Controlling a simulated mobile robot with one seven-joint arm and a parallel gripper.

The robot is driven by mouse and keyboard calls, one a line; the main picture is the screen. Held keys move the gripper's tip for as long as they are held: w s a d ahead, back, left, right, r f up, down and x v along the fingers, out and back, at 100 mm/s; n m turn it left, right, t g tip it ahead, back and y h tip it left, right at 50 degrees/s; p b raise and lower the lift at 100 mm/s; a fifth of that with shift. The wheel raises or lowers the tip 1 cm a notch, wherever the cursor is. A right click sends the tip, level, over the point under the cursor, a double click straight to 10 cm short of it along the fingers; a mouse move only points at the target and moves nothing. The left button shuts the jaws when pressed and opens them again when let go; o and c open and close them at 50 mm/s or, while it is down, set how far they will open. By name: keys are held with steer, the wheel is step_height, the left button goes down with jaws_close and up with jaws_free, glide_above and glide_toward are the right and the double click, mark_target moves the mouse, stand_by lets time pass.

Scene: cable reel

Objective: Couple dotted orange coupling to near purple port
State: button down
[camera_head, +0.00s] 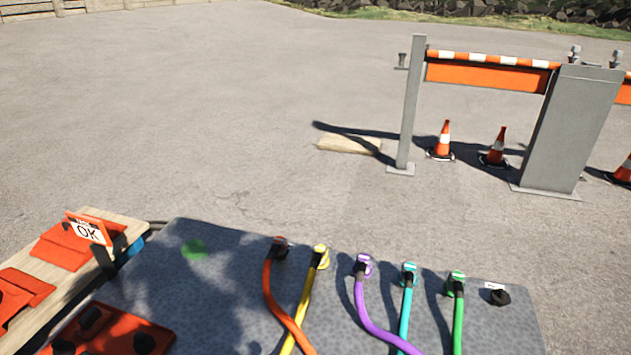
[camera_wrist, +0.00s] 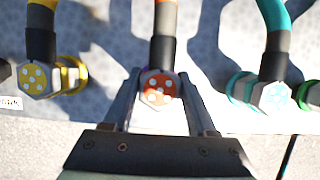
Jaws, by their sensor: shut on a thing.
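In the wrist view, my gripper (camera_wrist: 159,76) has a finger on each side of the dotted orange coupling (camera_wrist: 160,91) and is shut on it. The coupling has an orange face with white dots; a black sleeve and orange cable (camera_wrist: 165,18) run up from it. I cannot tell whether it touches the surface behind it. In the head view, a purple port (camera_head: 363,264) stands at the panel's far edge with a purple cable in it. My gripper is outside the head view.
The grey panel (camera_head: 230,275) also carries orange, yellow, cyan and green cable ends. Red-orange cases (camera_head: 110,335) stand left; a barrier (camera_head: 490,72) and cones are beyond.

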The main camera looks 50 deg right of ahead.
steer(key=shift+f, duration=0.15)
steer(key=shift+c, duration=0.6)
jaws_free()
steer(key=p+v, duration=0.5)
steer(key=v, duration=0.8)
